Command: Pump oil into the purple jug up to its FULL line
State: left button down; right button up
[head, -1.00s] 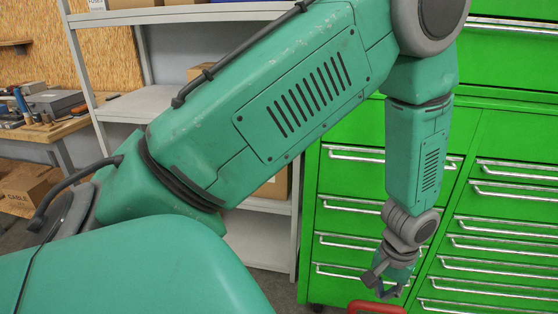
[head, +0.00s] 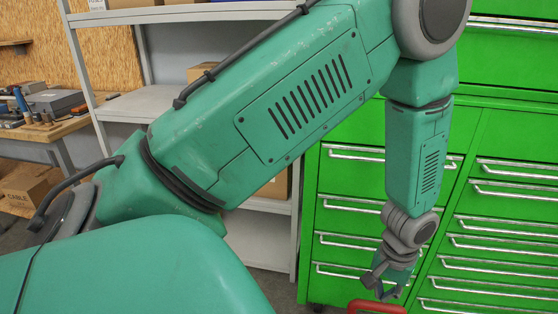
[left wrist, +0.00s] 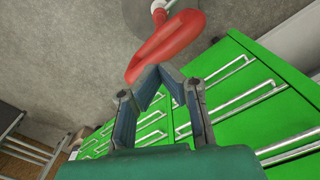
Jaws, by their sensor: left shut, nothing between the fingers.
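My left gripper (head: 388,293) hangs low in front of the green drawers in the head view, fingers pointing down. In the left wrist view its fingertips (left wrist: 158,70) are close together, with nothing held between them. A red curved handle (left wrist: 165,45) lies just beyond the fingertips in that view, joined to a pale round part at the top. Part of the red handle (head: 377,306) shows at the bottom edge of the head view, just below the gripper. Whether they touch cannot be told. The purple jug, its FULL line and my right gripper are not in view.
A green drawer cabinet (head: 350,190) with metal pulls fills the right, behind my arm. A grey shelf rack (head: 262,235) stands behind on the left. A workbench (head: 55,130) with tools and cardboard boxes (head: 28,184) are far left. Bare grey floor (left wrist: 60,60) shows in the wrist view.

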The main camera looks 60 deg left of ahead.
pick_arm(q)
jog(key=shift+f+b, duration=2.8)
jog(key=shift+f, duration=3.1)
notch_tip(320, 180, up, 13)
jog(key=p, duration=1.1)
jog(key=shift+f+p, duration=0.2)
jog(key=shift+p, duration=0.15)
jog(key=shift+f, duration=0.1)
